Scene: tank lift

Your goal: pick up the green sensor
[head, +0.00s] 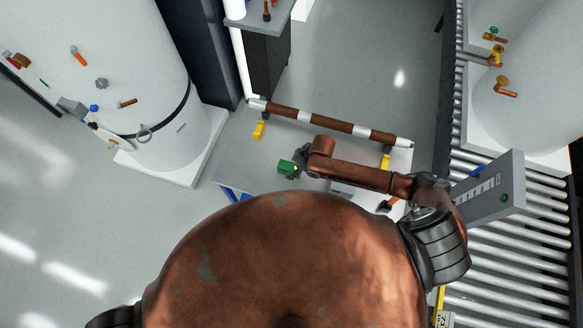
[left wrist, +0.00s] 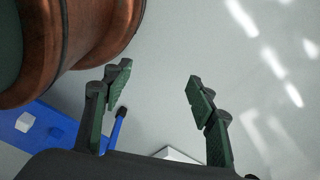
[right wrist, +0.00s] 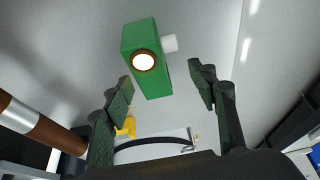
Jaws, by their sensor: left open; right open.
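The green sensor (head: 286,167) sits on the light grey table in the head view, just left of my right gripper (head: 299,168). In the right wrist view the green sensor (right wrist: 146,58) is a green block with a bright round face and a white stub on its side. It lies ahead of the right gripper (right wrist: 160,88), whose fingers are open with nothing between the tips. My left gripper (left wrist: 160,82) is open and empty in the left wrist view, above the floor beside a blue surface; it is not seen in the head view.
A brown and white bar (head: 325,122) lies across the back of the table (head: 235,160). Yellow brackets (head: 258,130) stand near it. A large white tank (head: 120,60) is at left, and a roller conveyor (head: 510,255) is at right. Floor at left is clear.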

